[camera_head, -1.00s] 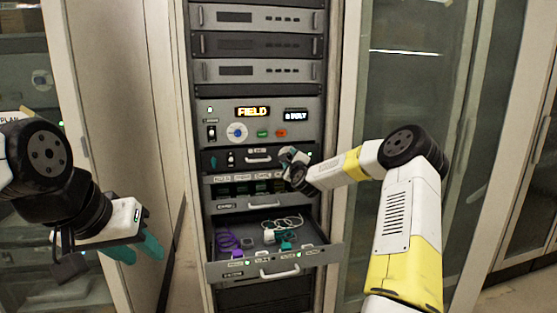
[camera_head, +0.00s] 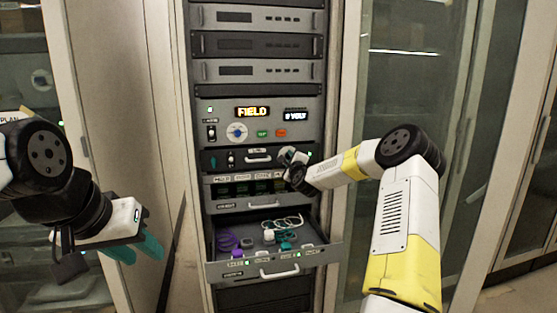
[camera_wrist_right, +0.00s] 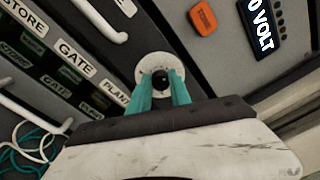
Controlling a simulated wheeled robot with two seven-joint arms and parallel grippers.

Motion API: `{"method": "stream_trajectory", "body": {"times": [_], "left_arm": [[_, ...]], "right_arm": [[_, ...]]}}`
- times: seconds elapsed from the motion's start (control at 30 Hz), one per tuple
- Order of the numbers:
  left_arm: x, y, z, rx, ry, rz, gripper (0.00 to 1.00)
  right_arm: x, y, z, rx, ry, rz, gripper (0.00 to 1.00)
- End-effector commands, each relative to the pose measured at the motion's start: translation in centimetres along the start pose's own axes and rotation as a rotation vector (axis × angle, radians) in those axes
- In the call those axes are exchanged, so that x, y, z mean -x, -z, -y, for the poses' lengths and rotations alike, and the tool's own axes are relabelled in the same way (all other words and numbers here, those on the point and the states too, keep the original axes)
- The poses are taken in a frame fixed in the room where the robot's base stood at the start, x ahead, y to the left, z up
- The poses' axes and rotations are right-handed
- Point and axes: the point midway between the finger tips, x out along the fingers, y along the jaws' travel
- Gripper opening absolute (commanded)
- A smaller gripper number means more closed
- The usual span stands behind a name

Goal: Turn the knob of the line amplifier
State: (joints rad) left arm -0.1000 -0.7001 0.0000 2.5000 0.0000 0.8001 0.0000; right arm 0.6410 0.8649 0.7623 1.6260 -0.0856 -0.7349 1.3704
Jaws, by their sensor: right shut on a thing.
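The line amplifier (camera_head: 256,158) is a dark rack unit with a handle, below the panel with the lit displays. Its knob (camera_wrist_right: 160,78) is small and black on a round white dial in the right wrist view. My right gripper (camera_wrist_right: 163,82) has its two teal fingers on either side of the knob and is shut on it. In the head view the right gripper (camera_head: 291,160) is at the right end of the line amplifier and hides the knob. My left gripper (camera_head: 142,260) hangs at the left, away from the rack, its teal fingers apart and empty.
An open lower drawer (camera_head: 272,270) juts out below, holding a purple coil and white and teal cables. Above it is a pulled-out labelled drawer (camera_head: 247,204). The panel above has a lit FIELD display (camera_head: 252,112) and an orange button (camera_wrist_right: 202,18). Glass cabinets flank the rack.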

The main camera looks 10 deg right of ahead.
Motion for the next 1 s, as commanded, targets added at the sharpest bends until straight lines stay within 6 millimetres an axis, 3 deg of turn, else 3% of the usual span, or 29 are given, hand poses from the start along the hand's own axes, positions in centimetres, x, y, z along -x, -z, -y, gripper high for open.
{"method": "stream_trajectory", "body": {"times": [1.0], "left_arm": [[0.0,0.0,0.0,0.0,0.0,0.0,0.36]], "right_arm": [[0.0,0.1,-0.46,0.91,0.045,0.03,0.0]]}}
